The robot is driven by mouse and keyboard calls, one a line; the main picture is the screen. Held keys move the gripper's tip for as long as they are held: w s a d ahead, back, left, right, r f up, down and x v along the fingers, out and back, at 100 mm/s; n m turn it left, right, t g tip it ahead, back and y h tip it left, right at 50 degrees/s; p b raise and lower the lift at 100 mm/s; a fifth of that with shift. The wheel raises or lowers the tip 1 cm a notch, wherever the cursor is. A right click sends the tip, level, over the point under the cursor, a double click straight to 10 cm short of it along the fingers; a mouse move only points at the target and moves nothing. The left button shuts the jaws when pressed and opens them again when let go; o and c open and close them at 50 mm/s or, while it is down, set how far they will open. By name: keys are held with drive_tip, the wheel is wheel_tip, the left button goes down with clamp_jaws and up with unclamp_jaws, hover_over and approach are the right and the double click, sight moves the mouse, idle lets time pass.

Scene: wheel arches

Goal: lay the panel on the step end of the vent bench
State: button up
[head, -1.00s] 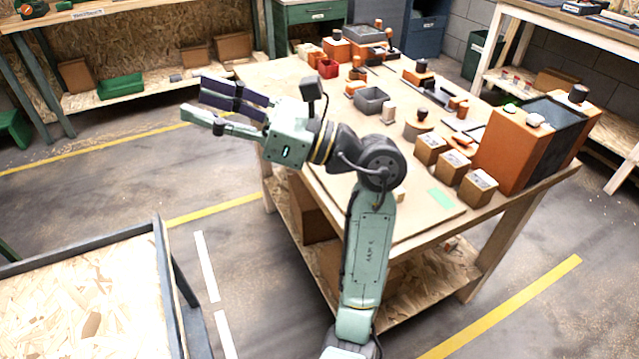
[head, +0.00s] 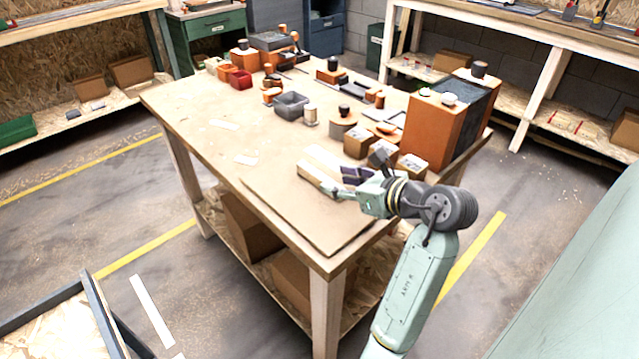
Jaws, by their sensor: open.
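My gripper (head: 343,182) is open, low over the near right part of the wooden bench (head: 195,125). Its dark purple and pale green parts show beside a cream-topped block (head: 322,160). I cannot tell whether they touch. A flat, thin tan board (head: 320,222) lies on the bench's near corner, under and in front of the gripper. I cannot tell for sure which thing is the panel, nor which end is the step end. My wrist and forearm hide part of the bench's right edge.
A grey bin (head: 291,106) and red bins (head: 240,80) stand farther back. The bench's left top is mostly clear. A dark-framed tray (head: 100,310) is at lower left.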

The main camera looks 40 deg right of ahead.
sight(319, 175)
drive_tip(key=x, duration=0.1)
drive_tip(key=p+x, duration=0.1)
drive_tip(key=x, duration=0.1)
drive_tip(key=p+x, duration=0.1)
drive_tip(key=shift+w+r, duration=0.25)
drive_tip(key=shift+w+f, duration=0.3)
drive_tip(key=shift+w, duration=0.25)
drive_tip(key=shift+c, duration=0.4)
clamp_jaws()
drive_tip(key=shift+r, duration=0.1)
